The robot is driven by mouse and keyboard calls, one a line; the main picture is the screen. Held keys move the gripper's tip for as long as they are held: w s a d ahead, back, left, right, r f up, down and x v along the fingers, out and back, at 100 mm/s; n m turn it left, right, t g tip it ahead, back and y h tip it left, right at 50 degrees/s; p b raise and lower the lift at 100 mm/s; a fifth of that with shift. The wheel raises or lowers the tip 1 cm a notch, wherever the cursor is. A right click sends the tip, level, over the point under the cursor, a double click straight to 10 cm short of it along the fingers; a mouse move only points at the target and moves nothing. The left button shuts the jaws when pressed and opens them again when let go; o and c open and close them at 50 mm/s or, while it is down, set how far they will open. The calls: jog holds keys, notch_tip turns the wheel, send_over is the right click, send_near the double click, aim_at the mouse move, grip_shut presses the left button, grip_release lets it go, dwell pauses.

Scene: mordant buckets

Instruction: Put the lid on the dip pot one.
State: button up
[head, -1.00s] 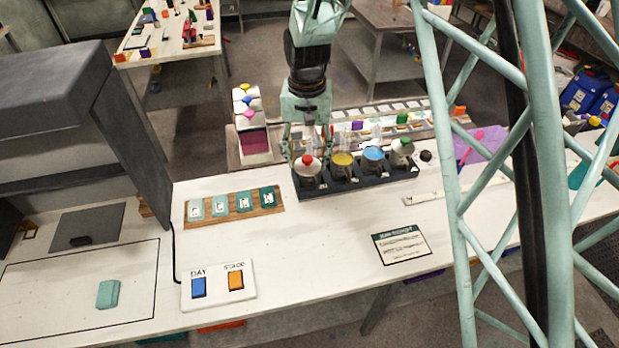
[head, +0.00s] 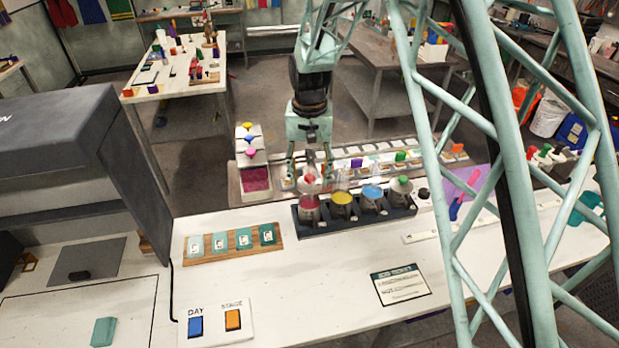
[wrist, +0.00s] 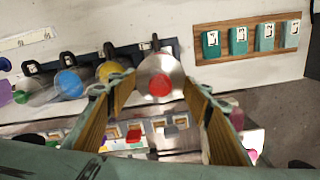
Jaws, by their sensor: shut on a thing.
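A silver lid with a red knob (wrist: 160,86) is between the fingertips of my gripper (wrist: 160,77), which is shut on it. In the head view my gripper (head: 309,176) points down over the leftmost pot (head: 309,209) in the dark rack (head: 338,225). The lid hides most of this pot's top in the wrist view. I cannot tell whether the lid touches its rim. To its right stand an open pot of yellow (head: 342,198), an open pot of blue (head: 373,192), and a pot under a silver lid with a green knob (head: 402,181).
A wooden board with several teal tags (head: 232,243) lies front left of the rack. A panel with blue and orange buttons (head: 215,322) and a printed card (head: 402,285) lie nearer. Behind the rack is a long tray of small coloured items (head: 357,162). The front counter between is clear.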

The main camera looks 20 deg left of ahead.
jog(key=shift+f, duration=0.15)
jog(key=shift+f+b, duration=1.05)
jog(key=shift+f, duration=1.65)
jog(key=shift+f+b, duration=0.8)
jog(key=shift+f, duration=0.05)
dwell(0.3)
dwell(0.4)
jog(key=o, duration=0.9)
jog(key=shift+o, duration=0.2)
jog(key=shift+r, duration=0.1)
jog(key=shift+r, duration=5.95)
